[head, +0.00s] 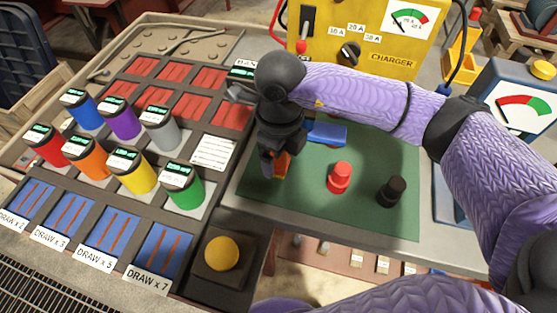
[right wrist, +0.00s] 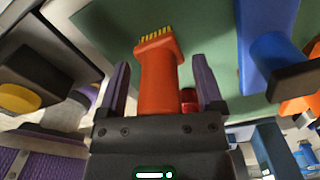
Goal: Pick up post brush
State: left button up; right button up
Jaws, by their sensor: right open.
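The post brush has an orange body and a row of yellow bristles. In the right wrist view the brush (right wrist: 158,80) lies between the two fingers of my right gripper, with gaps visible on both sides. In the head view my right gripper (head: 274,168) points down over the green mat (head: 310,205), and only a small orange part of the brush (head: 284,164) shows beside its fingers. The gripper hides the rest. The gripper is open. My left gripper is not in view.
A red post (head: 340,177) and a black post (head: 390,192) stand on the mat to the right. A blue object (head: 327,133) lies behind. A yellow charger (head: 365,35) stands at the back. Coloured cylinders and a yellow button (head: 222,253) are to the left.

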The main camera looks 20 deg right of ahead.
jog(key=shift+c, duration=0.4)
jog(key=shift+r, duration=0.1)
grip_shut()
